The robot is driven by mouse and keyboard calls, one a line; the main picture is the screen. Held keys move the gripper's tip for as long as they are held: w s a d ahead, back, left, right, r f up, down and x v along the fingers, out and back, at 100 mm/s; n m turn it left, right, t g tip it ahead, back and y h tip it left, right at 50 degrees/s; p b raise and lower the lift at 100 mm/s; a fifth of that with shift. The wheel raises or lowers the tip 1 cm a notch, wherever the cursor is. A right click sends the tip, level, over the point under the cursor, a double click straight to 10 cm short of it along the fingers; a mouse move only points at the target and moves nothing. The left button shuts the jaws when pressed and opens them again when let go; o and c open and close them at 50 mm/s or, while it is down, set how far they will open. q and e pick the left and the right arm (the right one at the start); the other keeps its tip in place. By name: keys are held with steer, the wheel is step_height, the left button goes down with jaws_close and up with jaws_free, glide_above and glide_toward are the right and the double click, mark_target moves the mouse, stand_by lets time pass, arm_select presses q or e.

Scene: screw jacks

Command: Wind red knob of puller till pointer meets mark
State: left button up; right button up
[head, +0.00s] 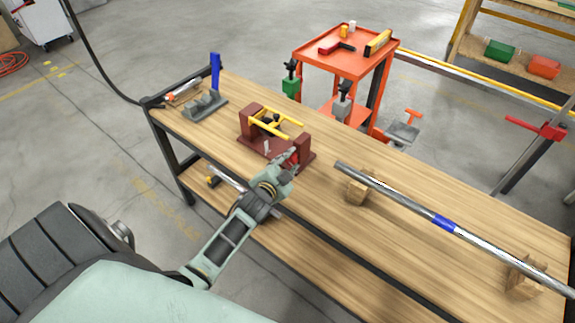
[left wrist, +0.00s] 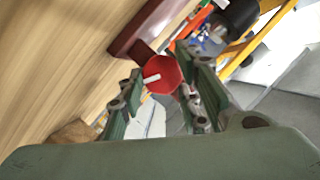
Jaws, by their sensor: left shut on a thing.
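The puller (head: 262,152) stands on the workbench, with a dark red base and end blocks and yellow bars across its top. Its red knob (left wrist: 161,75) shows in the left wrist view as a round red face with a white line. My left gripper (head: 289,161) reaches the puller's near right end. In the left wrist view its two fingers (left wrist: 160,92) stand on either side of the knob and are shut on it. The pointer and the mark are too small to make out. My right gripper is in neither view.
The wooden workbench (head: 330,222) carries a long steel bar (head: 400,203) on wooden blocks (head: 358,191) to the right. A grey fixture (head: 205,105) sits at the left end. An orange cart (head: 340,62) stands behind the bench.

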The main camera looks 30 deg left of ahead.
arm_select(q)
steer(key=shift+s+d+f+m+b, duration=0.1)
steer(key=shift+d+f+m+b, duration=0.2)
steer(key=shift+f+m+b, duration=0.25)
steer(key=shift+y, duration=0.3)
steer(key=o, duration=1.1)
steer(key=shift+c, duration=0.2)
steer(key=shift+r, duration=0.15)
steer(key=shift+a+r, duration=0.1)
steer(key=shift+r, duration=0.05)
steer(key=v, duration=1.2)
